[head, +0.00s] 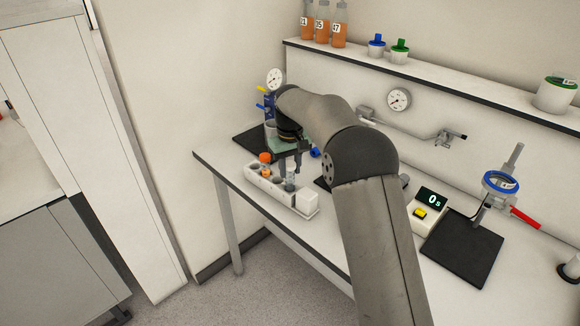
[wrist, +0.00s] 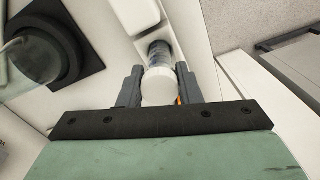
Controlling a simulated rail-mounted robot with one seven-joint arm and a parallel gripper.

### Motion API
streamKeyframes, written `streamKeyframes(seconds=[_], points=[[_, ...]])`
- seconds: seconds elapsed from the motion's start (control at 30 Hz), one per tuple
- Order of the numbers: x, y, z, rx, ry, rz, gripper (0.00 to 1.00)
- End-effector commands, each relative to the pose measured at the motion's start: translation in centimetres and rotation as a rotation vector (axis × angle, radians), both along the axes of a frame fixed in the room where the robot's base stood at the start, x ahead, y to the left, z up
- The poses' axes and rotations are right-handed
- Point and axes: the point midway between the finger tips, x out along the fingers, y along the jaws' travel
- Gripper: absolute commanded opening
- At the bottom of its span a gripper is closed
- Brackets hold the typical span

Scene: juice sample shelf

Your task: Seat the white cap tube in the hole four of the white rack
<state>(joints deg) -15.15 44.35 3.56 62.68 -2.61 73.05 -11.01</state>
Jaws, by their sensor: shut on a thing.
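The white cap tube shows in the wrist view with its round white cap (wrist: 158,88) between the two fingers of my gripper (wrist: 159,76). Its clear body, dark toward the lower end, points away toward the rack. In the head view my gripper (head: 291,172) is shut and points down over the white rack (head: 272,193), near the rack's white block end. The tube's lower part (head: 290,184) shows below the fingers at the rack; I cannot tell whether it is inside a hole or just above. An orange-capped tube (head: 265,162) stands upright in the rack, left of my gripper.
The rack lies along the bench's front left edge. A white block (head: 307,202) sits at its right end. A timer (head: 428,208) and a black mat with a blue-ringed stand (head: 500,182) are to the right. A shelf (head: 450,88) with bottles runs behind.

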Motion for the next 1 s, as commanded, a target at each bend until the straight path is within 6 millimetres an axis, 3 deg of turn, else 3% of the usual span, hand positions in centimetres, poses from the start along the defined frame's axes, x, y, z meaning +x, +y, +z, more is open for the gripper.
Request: streamKeyframes(seconds=[1.0], points=[[0.0,0.0,-1.9,0.000,0.000,0.000,0.08]])
